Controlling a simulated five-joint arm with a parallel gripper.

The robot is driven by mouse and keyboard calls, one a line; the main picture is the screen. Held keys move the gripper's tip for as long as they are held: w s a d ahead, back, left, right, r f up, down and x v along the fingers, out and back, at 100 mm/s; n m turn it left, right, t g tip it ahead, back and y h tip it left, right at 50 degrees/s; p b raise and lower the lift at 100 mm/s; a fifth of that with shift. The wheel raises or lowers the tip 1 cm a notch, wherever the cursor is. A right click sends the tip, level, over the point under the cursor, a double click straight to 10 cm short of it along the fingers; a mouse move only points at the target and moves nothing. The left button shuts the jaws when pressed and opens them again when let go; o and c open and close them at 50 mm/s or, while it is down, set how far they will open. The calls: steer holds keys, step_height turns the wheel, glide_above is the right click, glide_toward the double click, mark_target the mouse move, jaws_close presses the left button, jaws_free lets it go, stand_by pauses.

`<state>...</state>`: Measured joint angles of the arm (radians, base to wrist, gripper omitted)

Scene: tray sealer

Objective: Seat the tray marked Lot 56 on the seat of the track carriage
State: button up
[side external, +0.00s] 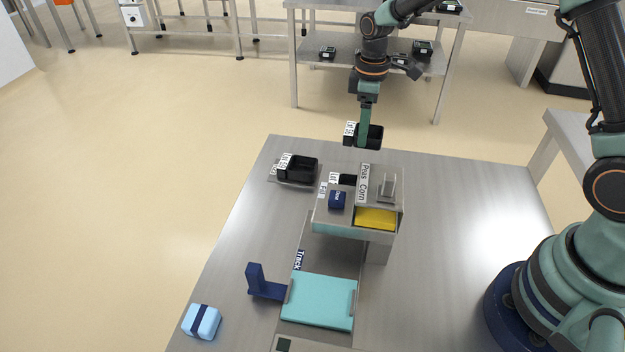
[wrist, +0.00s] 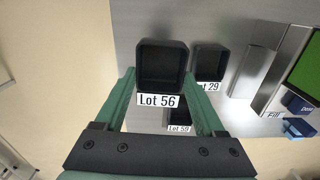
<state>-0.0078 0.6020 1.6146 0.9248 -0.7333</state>
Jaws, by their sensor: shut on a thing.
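My gripper (side external: 366,124) is shut on the black tray marked Lot 56 (side external: 370,137), which it holds up in the air beyond the far edge of the sealer. In the wrist view the Lot 56 tray (wrist: 162,62) is between the two green fingers of my gripper (wrist: 160,78), and it looks empty, its label facing me. The track carriage (side external: 318,302) has a flat turquoise top and stands at the near end of the track, well apart from the tray. Nothing lies on that top.
The tray marked Lot 29 (wrist: 208,58) and the tray marked Lot 59 (wrist: 180,116) are below. The press housing (side external: 345,228) stands between my gripper and the carriage. A dark blue bracket (side external: 262,284) is left of the carriage; a light blue block (side external: 201,321) lies at the near left.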

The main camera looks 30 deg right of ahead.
step_height(320, 180, up, 18)
steer(key=s+a, duration=2.2)
steer(key=a, duration=0.5)
steer(key=shift+n, duration=0.3)
steer(key=shift+s+a+f, duration=0.1)
steer(key=shift+s+f, duration=0.1)
steer(key=shift+f, duration=5.5)
steer(key=shift+s+f, duration=0.2)
steer(key=shift+f, duration=5.45)
steer(key=shift+f, duration=0.2)
